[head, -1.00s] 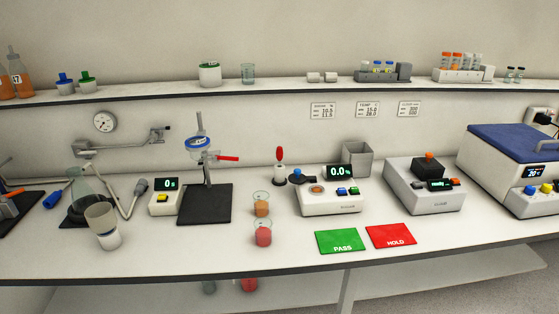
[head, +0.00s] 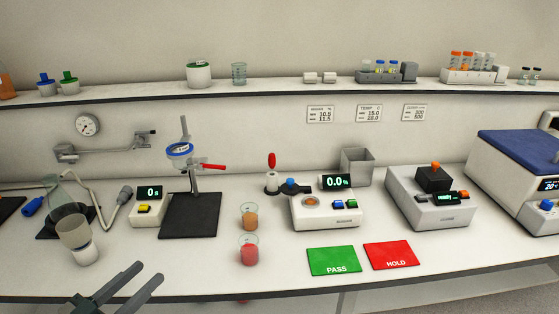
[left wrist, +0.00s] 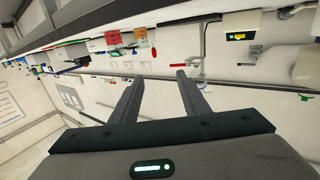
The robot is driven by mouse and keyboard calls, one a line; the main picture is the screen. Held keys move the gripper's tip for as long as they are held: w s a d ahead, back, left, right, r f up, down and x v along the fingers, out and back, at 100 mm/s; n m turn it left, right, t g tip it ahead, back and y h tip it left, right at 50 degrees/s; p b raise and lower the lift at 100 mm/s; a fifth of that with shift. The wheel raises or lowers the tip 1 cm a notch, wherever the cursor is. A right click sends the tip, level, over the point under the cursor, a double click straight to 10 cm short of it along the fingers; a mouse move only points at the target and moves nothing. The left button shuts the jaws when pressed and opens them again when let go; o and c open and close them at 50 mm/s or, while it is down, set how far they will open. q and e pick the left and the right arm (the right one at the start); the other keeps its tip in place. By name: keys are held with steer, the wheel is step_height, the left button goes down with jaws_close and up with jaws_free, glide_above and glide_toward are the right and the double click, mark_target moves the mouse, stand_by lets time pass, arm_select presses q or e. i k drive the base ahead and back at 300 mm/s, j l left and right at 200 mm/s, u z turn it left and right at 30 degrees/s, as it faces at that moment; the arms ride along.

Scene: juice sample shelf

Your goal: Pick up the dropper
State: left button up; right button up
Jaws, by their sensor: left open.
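The dropper (head: 271,160) shows its red bulb end up. It stands upright in a small white holder (head: 271,181) on a dark base, left of the meter reading 0.0. The part of it inside the holder is hidden. My left gripper (head: 148,272) is at the bench's front edge, in front of and left of the dropper, well apart from it. Its two dark fingers are spread and empty, and they also show apart in the left wrist view (left wrist: 158,78). My right gripper is not in view.
Two glasses, one orange (head: 249,217) and one red (head: 249,250), stand between my left gripper and the dropper. A stand with a red lever (head: 195,166) is left of the holder. Green PASS (head: 334,260) and red HOLD (head: 392,255) mats lie in front.

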mark_target(271, 159)
steer(key=i+l, duration=1)
